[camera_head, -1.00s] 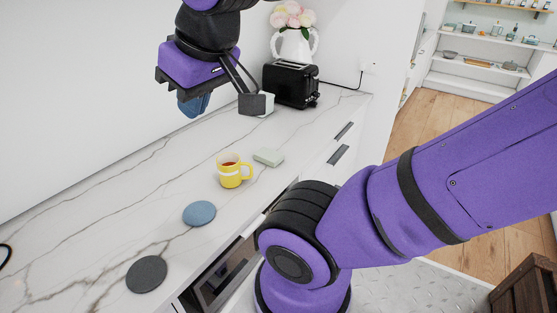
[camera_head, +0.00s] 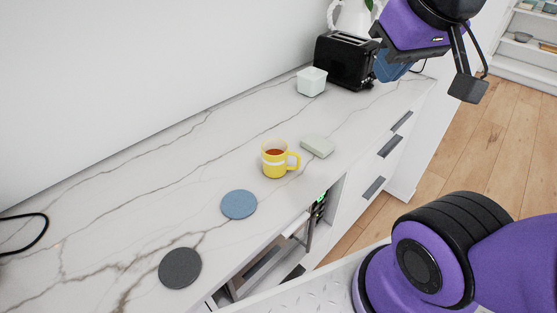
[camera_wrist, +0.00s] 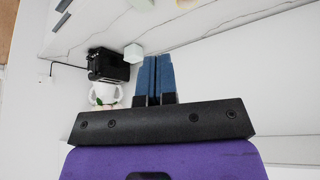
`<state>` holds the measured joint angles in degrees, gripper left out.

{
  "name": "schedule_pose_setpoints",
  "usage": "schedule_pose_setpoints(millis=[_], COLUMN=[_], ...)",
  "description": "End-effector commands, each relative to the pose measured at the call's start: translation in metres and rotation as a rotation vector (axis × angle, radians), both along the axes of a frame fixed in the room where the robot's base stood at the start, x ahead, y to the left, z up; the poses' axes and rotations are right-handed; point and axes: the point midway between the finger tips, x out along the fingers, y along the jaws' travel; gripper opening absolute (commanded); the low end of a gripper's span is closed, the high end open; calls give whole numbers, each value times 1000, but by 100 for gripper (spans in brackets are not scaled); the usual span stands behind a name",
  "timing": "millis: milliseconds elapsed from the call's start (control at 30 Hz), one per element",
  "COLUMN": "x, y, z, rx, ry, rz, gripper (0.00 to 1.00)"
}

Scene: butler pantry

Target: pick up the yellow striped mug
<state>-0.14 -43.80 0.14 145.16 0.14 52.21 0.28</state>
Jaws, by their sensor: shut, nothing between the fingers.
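The yellow mug (camera_head: 274,160) has a pale band around it and holds a reddish-brown drink. It stands upright on the marble counter, its handle pointing right. My gripper (camera_head: 390,70) is up at the top right of the head view, in front of the toaster and well away from the mug. In the wrist view the blue fingers of my gripper (camera_wrist: 157,75) are side by side, shut and empty. The mug is not clearly visible in the wrist view.
A pale green block (camera_head: 318,146) lies just right of the mug. A blue disc (camera_head: 239,204) and a dark grey disc (camera_head: 180,268) lie nearer. A white box (camera_head: 312,82) and black toaster (camera_head: 343,62) stand at the back. The counter (camera_head: 190,165) left of the mug is clear.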

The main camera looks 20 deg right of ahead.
Motion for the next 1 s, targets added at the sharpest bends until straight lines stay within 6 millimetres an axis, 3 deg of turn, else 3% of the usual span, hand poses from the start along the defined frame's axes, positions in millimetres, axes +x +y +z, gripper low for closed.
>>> schedule_pose_setpoints(millis=[133, 167, 367, 500, 600, 1000], x=[0, 0, 13, 40, 63, 151], y=[0, 0, 1, 5, 9, 29], z=[0, 0, -2, -11, -20, -80], rx=[0, 0, -4, -15, -25, -64], ry=[0, 0, 22, 68, 106, 249], rz=[0, 0, 22, 71, 114, 283], gripper=[0, 5, 51, 83, 100, 100])
